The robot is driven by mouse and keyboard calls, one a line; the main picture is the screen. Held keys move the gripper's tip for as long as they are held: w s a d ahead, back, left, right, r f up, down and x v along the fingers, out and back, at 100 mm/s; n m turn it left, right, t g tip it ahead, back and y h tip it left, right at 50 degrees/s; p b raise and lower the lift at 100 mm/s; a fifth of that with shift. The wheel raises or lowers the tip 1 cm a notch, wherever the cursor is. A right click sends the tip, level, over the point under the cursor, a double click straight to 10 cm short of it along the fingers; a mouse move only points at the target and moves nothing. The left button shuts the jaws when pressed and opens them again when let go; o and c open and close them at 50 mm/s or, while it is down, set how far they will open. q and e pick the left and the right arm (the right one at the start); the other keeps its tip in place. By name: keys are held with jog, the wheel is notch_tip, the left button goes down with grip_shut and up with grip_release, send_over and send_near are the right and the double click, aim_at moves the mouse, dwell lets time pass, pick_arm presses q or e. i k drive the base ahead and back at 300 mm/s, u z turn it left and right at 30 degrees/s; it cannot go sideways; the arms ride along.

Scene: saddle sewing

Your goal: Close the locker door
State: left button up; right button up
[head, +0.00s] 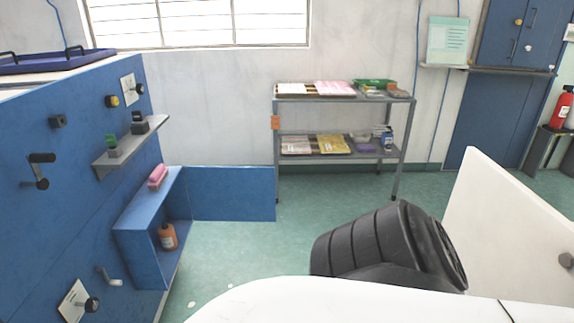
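A small blue locker (141,247) is built into the lower part of the blue panel wall on the left. Its blue door (232,194) stands wide open, reaching right from the far side of the opening. An orange bottle (168,237) stands inside the locker. A pink block (157,177) lies on its top. Neither of my grippers shows in the head view. Nothing is seen touching the door.
A grey metal shelf (341,99) with boxes and papers stands against the back wall, just behind the door's free edge. Knobs, a hook and a small ledge (127,149) stick out of the blue panel. Green floor (235,245) is clear before the locker.

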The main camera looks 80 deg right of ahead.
aim_at(234, 194)
jog(key=z, duration=0.4)
jog(key=i, duration=0.6)
jog(key=z, duration=2.6)
jog(key=i, duration=2.75)
jog(key=z, duration=0.55)
jog(key=i, duration=1.95)
jog(key=u, duration=2.95)
jog(key=i, duration=0.3)
jog(key=u, duration=0.6)
